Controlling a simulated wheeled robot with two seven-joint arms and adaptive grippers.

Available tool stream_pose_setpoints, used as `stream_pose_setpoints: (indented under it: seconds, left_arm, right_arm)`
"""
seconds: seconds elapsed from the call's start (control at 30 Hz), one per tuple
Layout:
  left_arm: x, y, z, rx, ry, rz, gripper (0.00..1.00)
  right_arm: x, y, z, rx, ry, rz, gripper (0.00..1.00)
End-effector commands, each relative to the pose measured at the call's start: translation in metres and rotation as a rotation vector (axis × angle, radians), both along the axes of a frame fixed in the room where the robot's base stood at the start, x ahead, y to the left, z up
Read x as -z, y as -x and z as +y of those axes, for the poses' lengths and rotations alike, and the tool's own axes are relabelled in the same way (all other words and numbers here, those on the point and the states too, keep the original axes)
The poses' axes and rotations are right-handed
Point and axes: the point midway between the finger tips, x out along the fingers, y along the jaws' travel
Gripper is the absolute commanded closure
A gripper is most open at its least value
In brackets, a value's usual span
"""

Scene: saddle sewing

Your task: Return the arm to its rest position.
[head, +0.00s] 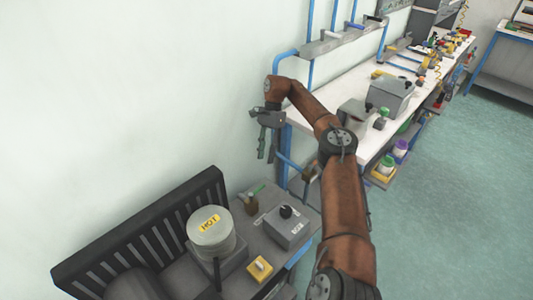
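My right arm (345,195) reaches up from the bottom right of the head view and bends left at its elbow. My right gripper (267,155) hangs fingers-down at the arm's far end, in front of the pale wall and by the left end of the white workbench. The two dark fingers show with a narrow gap, seen at a slant, so how far they are apart is unclear. I see no object between them. My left gripper is not in the view.
The long white workbench (335,95) carries a grey box (390,95) and several tools. Below my gripper, a low grey table holds a pot marked HOT (211,240), a grey box with a black knob (287,232) and a yellow block (260,269). The green floor (450,200) at right is clear.

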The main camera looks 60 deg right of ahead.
Motion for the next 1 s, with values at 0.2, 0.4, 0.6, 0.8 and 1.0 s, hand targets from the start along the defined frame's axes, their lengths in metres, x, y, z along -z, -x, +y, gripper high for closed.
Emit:
stream_pose_setpoints:
  seconds: [0.2,0.4,0.6,0.8,1.0]
  left_arm:
    - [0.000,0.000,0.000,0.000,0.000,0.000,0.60]
    - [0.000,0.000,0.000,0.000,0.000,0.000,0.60]
    - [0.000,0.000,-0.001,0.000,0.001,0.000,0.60]
    - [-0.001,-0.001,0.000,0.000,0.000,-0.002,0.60]
    - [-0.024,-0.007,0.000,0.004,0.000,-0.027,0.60]
  right_arm:
    - [-0.006,0.000,-0.002,0.000,-0.003,0.001,0.71]
    - [-0.006,0.000,-0.002,-0.001,-0.002,0.001,0.71]
    - [-0.006,0.000,-0.002,0.000,-0.001,0.001,0.71]
    - [-0.008,0.000,-0.002,-0.001,-0.002,-0.001,0.71]
    - [-0.051,0.005,-0.002,0.000,-0.002,-0.032,0.71]
